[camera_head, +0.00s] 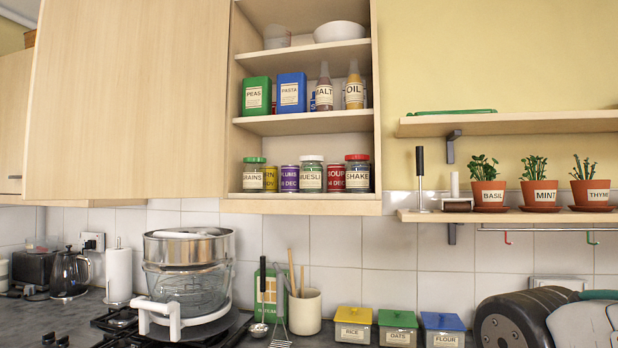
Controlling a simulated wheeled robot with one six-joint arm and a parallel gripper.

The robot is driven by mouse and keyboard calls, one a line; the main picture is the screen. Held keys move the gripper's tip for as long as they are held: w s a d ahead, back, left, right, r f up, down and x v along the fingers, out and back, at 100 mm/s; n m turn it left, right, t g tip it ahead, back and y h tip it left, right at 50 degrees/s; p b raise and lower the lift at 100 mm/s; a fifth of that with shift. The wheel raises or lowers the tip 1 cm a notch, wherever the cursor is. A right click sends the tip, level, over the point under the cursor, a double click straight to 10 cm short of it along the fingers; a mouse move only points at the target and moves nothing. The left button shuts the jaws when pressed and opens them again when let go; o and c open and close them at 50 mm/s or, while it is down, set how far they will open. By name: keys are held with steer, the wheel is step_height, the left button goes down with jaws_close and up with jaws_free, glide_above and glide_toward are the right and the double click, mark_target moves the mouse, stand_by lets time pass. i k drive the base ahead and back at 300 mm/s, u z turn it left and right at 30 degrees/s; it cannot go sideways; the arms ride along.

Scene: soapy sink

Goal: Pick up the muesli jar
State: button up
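The muesli jar (311,177) is a glass jar with a pale lid and a label reading MUESLI. It stands upright on the bottom shelf (300,196) of the open wall cupboard. A purple tin (290,179) stands close on its left and a red tin (336,178) close on its right. The jar's front is unobstructed. My gripper cannot be made out in this view.
A grains jar (253,175) and a shake jar (357,173) share the shelf. The middle shelf (300,121) is above. Below are a large steamer (188,265), a utensil pot (305,312) and lidded boxes (397,328). Potted herbs (539,184) stand right.

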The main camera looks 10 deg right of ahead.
mark_target(312, 172)
steer(key=u, duration=1.65)
steer(key=i, duration=1.05)
steer(key=z, duration=1)
